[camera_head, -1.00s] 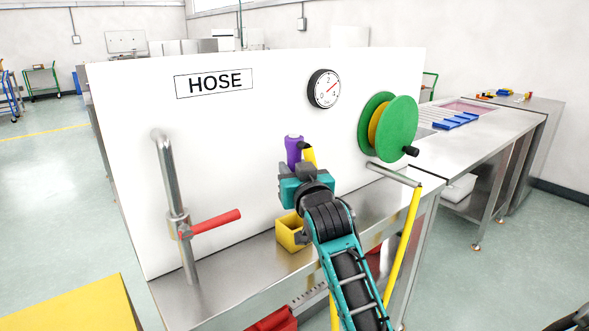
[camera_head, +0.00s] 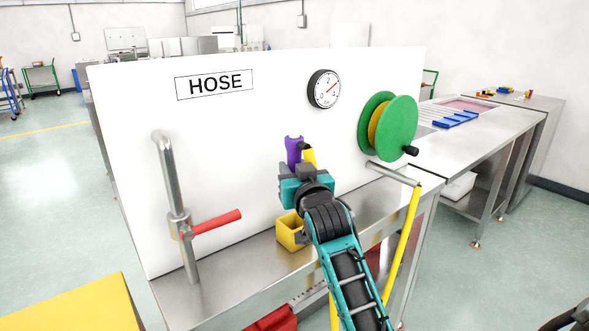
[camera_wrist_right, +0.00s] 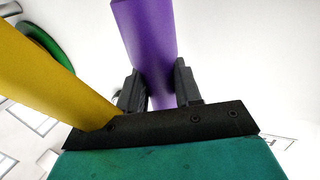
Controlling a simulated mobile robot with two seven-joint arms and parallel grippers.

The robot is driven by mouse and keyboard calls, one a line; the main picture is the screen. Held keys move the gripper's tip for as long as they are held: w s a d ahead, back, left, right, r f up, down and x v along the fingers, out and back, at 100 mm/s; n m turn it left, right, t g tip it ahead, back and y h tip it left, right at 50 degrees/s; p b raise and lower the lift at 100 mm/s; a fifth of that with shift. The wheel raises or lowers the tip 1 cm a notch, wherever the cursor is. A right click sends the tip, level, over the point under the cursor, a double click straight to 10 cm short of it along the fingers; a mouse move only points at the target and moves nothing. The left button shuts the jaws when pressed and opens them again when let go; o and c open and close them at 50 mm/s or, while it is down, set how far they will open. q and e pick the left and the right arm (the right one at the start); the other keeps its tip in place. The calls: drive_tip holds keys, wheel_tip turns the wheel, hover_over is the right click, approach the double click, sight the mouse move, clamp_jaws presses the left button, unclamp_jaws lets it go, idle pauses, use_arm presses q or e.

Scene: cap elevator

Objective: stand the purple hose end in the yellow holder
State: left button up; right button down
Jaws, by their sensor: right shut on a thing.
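The purple hose end (camera_head: 293,148) stands roughly upright above the workbench, in front of the white panel. My right gripper (camera_head: 298,170) is shut on it; in the right wrist view the purple piece (camera_wrist_right: 146,40) sits between the two dark fingers (camera_wrist_right: 160,90). The yellow hose (camera_head: 309,156) shows just right of the purple end and runs close past the gripper in the wrist view (camera_wrist_right: 50,80). The yellow holder (camera_head: 290,231), a small open box, is on the bench below and slightly left of my gripper. My left gripper is not in view.
A steel pipe with a red lever (camera_head: 212,224) stands on the bench to the left. A green hose reel (camera_head: 398,128) is on the panel at right, with a steel bar (camera_head: 394,174) and hanging hose below it. The bench between pipe and holder is clear.

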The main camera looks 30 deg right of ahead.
drive_tip(key=shift+p, duration=0.3)
idle(0.5)
drive_tip(key=shift+f+b, duration=0.55)
drive_tip(key=shift+f, duration=0.35)
drive_tip(key=shift+f+b, duration=0.95)
drive_tip(key=shift+f, duration=0.75)
drive_tip(key=shift+f+b, duration=1.45)
drive_tip(key=shift+f, duration=1)
drive_tip(key=c, duration=1)
unclamp_jaws()
drive_tip(key=o, duration=0.3)
